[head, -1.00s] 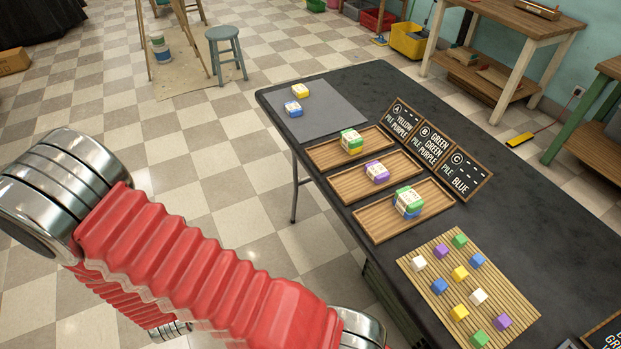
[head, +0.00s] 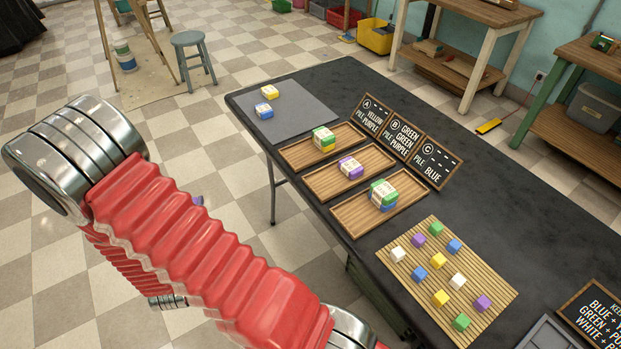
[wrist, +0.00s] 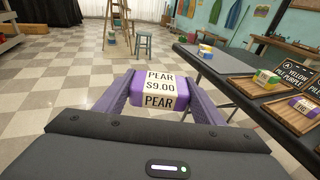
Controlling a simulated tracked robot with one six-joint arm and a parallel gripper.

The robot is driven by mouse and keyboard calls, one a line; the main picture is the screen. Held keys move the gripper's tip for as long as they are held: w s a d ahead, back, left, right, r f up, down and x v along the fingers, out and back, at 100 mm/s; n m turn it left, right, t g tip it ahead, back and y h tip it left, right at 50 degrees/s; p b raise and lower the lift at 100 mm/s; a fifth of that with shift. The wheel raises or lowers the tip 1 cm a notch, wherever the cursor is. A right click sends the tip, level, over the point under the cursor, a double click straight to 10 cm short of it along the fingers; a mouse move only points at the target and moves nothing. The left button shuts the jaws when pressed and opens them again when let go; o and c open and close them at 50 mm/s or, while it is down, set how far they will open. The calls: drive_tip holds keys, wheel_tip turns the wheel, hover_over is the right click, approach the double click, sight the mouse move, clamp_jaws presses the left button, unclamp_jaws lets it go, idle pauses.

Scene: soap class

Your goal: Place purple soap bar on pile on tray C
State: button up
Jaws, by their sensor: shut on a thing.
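My gripper (wrist: 153,78) is shut on the purple soap bar (wrist: 153,91), which has a pale label reading PEAR S9.00. The bar is held out over the floor, left of the table. In the head view my arm hides most of the gripper. Tray C (head: 352,217) is the nearest of three wooden trays, in front of sign C (head: 436,165). On it a green soap bar (head: 383,186) lies on top of a blue soap bar (head: 387,206).
Tray B (head: 318,183) holds a purple soap bar (head: 351,167); tray A (head: 297,157) holds a green-topped pile (head: 324,138). Yellow (head: 269,90) and blue (head: 263,110) bars lie on a grey mat (head: 300,120). A slatted mat (head: 408,290) bears several coloured cubes.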

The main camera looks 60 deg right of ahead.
drive_tip(key=s+d+r+m+g+h, duration=0.1)
drive_tip(key=s+d+m+g, duration=0.15)
drive_tip(key=d, duration=0.45)
drive_tip(key=s+d+r+m+g+h, duration=0.1)
drive_tip(key=s+d+g+h, duration=0.15)
drive_tip(key=d, duration=0.45)
wheel_tip(320, 180, up, 4)
drive_tip(key=r+m+g, duration=0.1)
drive_tip(key=m+g, duration=0.9)
drive_tip(key=g, duration=0.3)
hover_over(385, 190)
drive_tip(key=shift+s+d+f, duration=0.1)
drive_tip(key=shift+f, duration=0.15)
drive_tip(key=shift+f, duration=2.9)
drive_tip(key=shift+f, duration=0.15)
drive_tip(key=shift+f, duration=1.95)
